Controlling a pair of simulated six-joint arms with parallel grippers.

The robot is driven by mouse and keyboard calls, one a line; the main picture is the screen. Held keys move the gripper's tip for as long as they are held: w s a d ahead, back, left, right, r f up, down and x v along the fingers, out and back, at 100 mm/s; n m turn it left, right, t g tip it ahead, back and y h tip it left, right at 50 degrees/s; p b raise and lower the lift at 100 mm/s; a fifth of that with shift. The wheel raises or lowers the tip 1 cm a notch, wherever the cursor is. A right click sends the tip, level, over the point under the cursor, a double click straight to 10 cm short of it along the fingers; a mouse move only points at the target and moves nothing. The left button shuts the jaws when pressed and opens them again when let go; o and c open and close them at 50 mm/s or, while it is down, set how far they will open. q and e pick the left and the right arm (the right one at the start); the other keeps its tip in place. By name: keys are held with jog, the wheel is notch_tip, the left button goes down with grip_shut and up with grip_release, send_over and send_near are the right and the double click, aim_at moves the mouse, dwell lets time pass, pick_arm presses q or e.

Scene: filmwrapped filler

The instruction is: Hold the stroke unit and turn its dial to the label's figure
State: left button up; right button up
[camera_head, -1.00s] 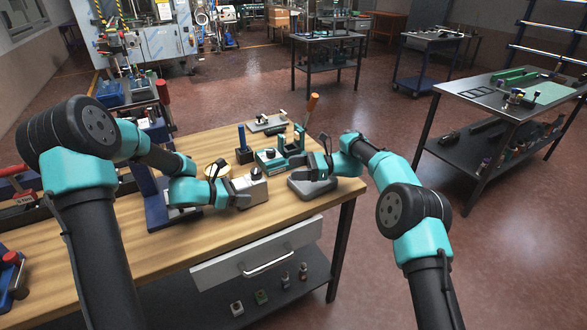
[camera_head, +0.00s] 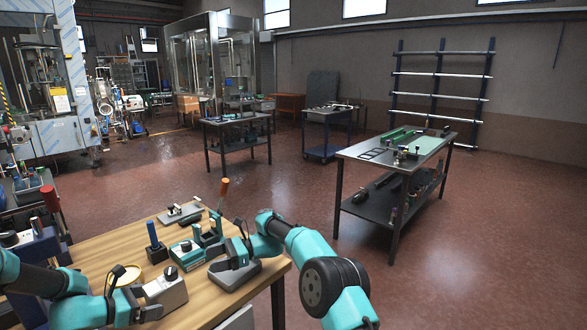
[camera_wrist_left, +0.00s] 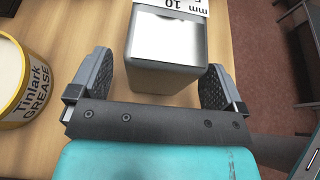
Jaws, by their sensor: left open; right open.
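The stroke unit looks to be the grey box (camera_head: 168,292) with a black dial (camera_head: 171,273) on top, near the table's front. My left gripper (camera_head: 136,297) is open at its left side. In the left wrist view the box (camera_wrist_left: 165,62) lies between the two spread fingers of my left gripper (camera_wrist_left: 160,75), with gaps on both sides. A white label (camera_wrist_left: 185,7) reading "10" and "mm" shows upside down and cut off at the top edge; the dial is out of that view.
A yellow-rimmed grease tub (camera_wrist_left: 22,85) stands left of the box; it also shows in the head view (camera_head: 130,275). Behind are a turquoise device (camera_head: 186,253), a blue-handled tool (camera_head: 153,243) and a grey plate (camera_head: 180,214). The table's right edge is close to my right gripper.

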pick_arm(q)
jog(key=v, duration=1)
jog(key=shift+r, duration=0.15)
